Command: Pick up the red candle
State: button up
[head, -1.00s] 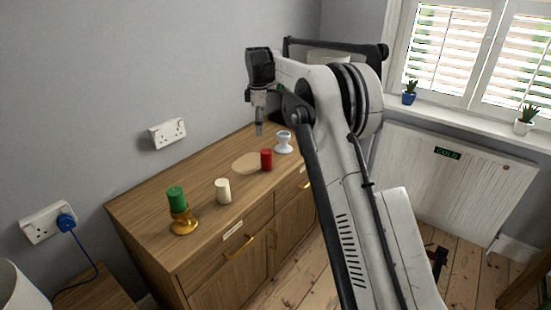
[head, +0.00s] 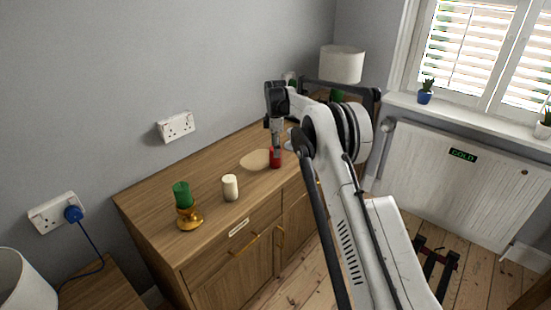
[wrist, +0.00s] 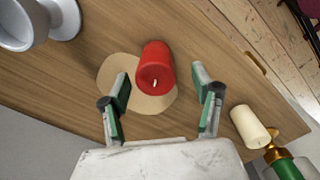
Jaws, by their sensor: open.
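The red candle (head: 275,160) stands upright on the wooden sideboard, beside a pale round mat. In the wrist view the red candle (wrist: 155,68) shows its top and wick, ahead of and between my two fingers, with part of the mat (wrist: 110,72) around its near side. My gripper (wrist: 163,88) is open and empty, one finger to each side of the candle's line. In the head view my gripper (head: 276,150) points down just above or at the candle, overlapping its top. I cannot tell whether it touches.
A cream candle (head: 230,187) and a green candle (head: 181,194) in a gold holder (head: 190,217) stand to the left on the sideboard (head: 150,203). A white cup-like holder (wrist: 38,22) stands near the candle in the wrist view. The grey wall is behind.

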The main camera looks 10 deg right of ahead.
jog(key=shift+w+f, duration=0.15)
jog(key=shift+f, duration=1.25)
jog(key=shift+w+f, duration=0.15)
jog(key=shift+f, duration=1.25)
jog(key=shift+a, duration=0.1)
jog(key=shift+c, duration=0.5)
jog(key=c, duration=1.2)
jog(key=shift+c, duration=0.2)
jog(key=shift+r, duration=0.15)
